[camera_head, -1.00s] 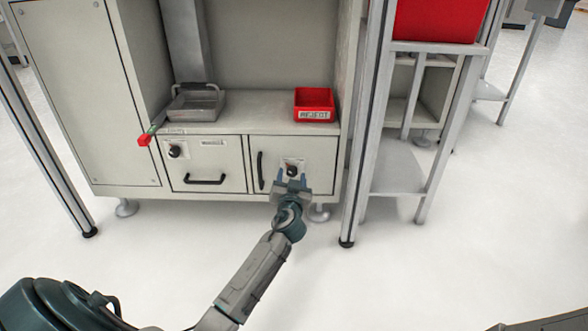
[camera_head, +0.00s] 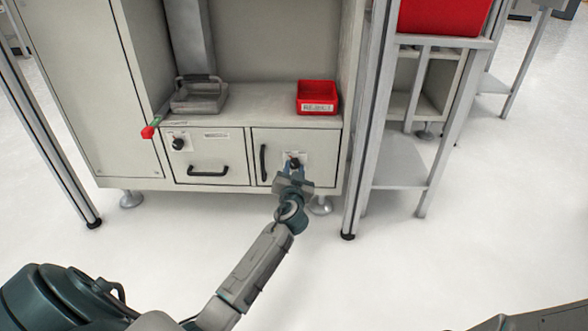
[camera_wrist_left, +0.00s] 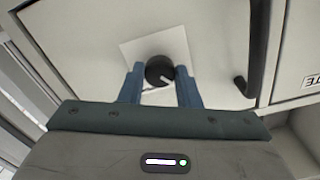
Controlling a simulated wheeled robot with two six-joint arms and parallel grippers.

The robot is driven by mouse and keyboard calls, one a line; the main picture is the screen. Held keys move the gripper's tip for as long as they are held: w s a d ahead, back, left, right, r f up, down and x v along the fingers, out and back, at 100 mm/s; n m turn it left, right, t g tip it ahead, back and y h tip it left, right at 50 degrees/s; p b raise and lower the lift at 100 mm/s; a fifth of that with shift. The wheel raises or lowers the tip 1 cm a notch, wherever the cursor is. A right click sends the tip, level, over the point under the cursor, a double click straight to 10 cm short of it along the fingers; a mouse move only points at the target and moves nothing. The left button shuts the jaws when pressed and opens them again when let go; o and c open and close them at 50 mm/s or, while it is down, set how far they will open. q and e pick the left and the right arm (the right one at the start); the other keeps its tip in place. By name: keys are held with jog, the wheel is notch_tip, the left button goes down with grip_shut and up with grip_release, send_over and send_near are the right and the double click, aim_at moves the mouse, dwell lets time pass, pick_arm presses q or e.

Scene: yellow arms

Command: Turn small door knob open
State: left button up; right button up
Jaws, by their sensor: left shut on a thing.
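The small black round knob (camera_head: 294,162) is on the right-hand small door (camera_head: 320,146) of the grey cabinet, on a pale label plate. A black vertical handle (camera_head: 263,162) is left of it. My left gripper (camera_head: 293,170) is at the door with its fingertips around the knob. In the left wrist view, the knob (camera_wrist_left: 159,69) sits between the two blue fingers, and its white mark is tilted. The door looks closed. My right gripper is out of view.
A drawer front (camera_head: 206,160) with its own knob and handle is to the left. A grey tray (camera_head: 198,99) and a red bin (camera_head: 317,97) stand on the cabinet top. A metal frame post (camera_head: 366,130) stands close on the right. The floor in front is clear.

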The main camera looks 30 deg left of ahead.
pick_arm(q)
jog(key=m+p, duration=0.2)
jog(key=m, duration=0.2)
jog(key=shift+r, duration=0.2)
jog(key=m+p, duration=0.2)
jog(key=m, duration=0.3)
jog(key=shift+p, duration=0.35)
jog(key=m+p, duration=0.1)
jog(key=m, duration=0.2)
jog(key=shift+m+p, duration=0.3)
jog(key=shift+p, duration=0.05)
jog(key=shift+m+p, duration=0.9)
jog(key=shift+m, duration=1.1)
jog(key=o, duration=1)
jog(key=shift+f, duration=0.1)
